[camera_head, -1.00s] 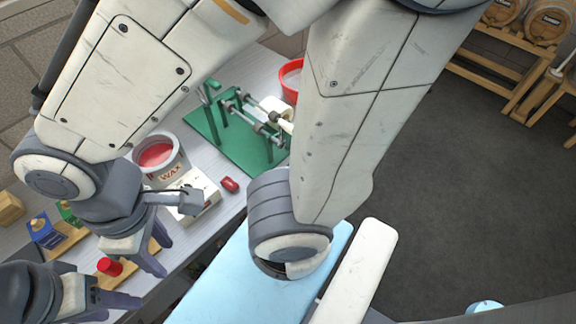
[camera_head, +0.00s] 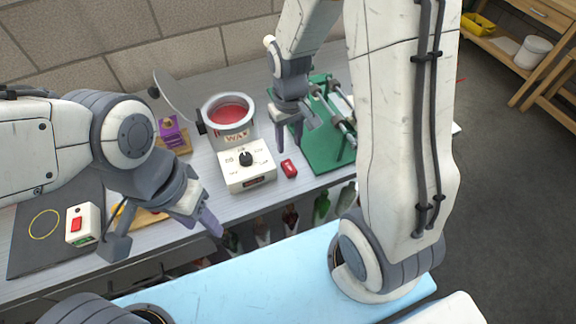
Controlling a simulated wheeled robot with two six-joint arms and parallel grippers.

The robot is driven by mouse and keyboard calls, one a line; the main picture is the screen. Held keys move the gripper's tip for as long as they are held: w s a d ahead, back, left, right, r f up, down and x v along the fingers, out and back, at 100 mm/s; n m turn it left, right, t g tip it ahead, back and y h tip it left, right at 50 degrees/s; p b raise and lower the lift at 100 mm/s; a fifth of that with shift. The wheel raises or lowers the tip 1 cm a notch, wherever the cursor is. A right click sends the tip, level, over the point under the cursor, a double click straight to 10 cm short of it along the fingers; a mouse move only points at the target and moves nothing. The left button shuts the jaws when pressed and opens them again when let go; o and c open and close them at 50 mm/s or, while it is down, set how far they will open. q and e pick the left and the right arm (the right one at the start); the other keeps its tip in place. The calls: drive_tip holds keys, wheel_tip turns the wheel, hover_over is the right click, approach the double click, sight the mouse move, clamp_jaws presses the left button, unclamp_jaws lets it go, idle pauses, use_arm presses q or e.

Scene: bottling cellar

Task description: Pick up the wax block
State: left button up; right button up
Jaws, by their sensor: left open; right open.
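The small red block (camera_head: 289,168), which looks like the wax block, lies on the grey bench at the right of the white control box. It has a small pale mark on it. My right gripper (camera_head: 289,138) is open and empty, with its fingers pointing down just behind and above the block, apart from it. My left gripper (camera_head: 208,222) is open and empty over the bench's front edge, left of the control box. Its fingers overlap in this view.
The wax pot (camera_head: 229,133) with red wax stands behind the control box (camera_head: 246,176). A green-based rig (camera_head: 318,150) stands at the right. A purple block (camera_head: 172,132) on a wooden stand is at the left. Bottles (camera_head: 290,217) stand below the front edge.

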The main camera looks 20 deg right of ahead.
sight(289, 171)
wheel_tip(289, 171, down, 10)
drive_tip(key=shift+s+a+r+p, duration=0.1)
drive_tip(key=shift+r+p, duration=0.15)
drive_tip(key=shift+p, duration=0.3)
clamp_jaws()
